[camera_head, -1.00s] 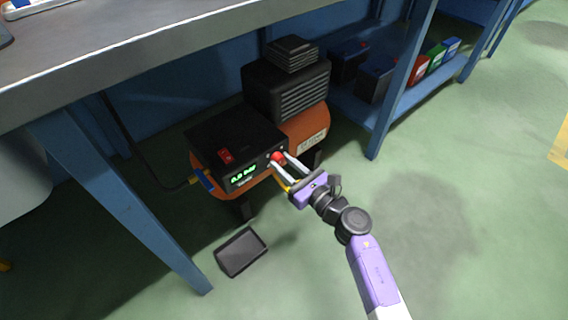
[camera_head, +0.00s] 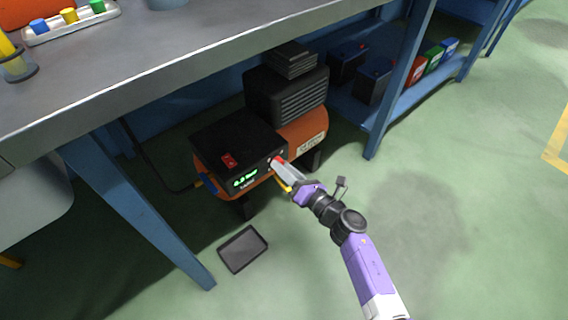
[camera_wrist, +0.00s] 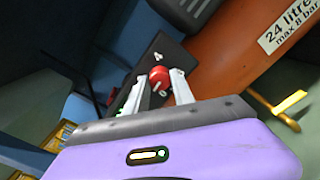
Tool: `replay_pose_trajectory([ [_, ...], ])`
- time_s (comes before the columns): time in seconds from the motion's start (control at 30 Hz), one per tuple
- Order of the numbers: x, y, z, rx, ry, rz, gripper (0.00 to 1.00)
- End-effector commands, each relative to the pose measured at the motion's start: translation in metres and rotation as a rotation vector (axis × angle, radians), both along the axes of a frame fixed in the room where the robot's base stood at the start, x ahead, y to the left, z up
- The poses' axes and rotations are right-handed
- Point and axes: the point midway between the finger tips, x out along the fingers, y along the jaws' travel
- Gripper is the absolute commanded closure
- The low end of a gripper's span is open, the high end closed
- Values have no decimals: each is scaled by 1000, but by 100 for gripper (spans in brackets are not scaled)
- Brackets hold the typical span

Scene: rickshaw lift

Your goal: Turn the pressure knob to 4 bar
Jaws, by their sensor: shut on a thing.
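The red pressure knob (camera_head: 275,160) is on the front of the black control box (camera_head: 228,137) on the orange compressor (camera_head: 308,128). In the wrist view the knob (camera_wrist: 159,78) sits between my fingertips, with a white mark on its face. My gripper (camera_head: 279,163) is shut on the knob, one finger on each side; it also shows in the wrist view (camera_wrist: 160,84). The green display (camera_head: 245,180) on the box seems to read about 4 bar; its last digit is blurred.
The grey workbench (camera_head: 190,60) overhangs the compressor, with a blue leg (camera_head: 150,210) at the left. A blue shelf (camera_head: 395,110) with dark batteries stands at the right. A dark tray (camera_head: 243,249) lies on the floor. Floor to the right is clear.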

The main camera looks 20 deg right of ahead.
Motion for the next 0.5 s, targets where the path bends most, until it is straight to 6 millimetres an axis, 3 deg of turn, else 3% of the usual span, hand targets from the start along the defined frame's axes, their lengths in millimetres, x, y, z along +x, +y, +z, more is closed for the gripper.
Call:
replay_pose_trajectory([
  [0.5, 0, -1, 2, 466, 154, -2, 100],
])
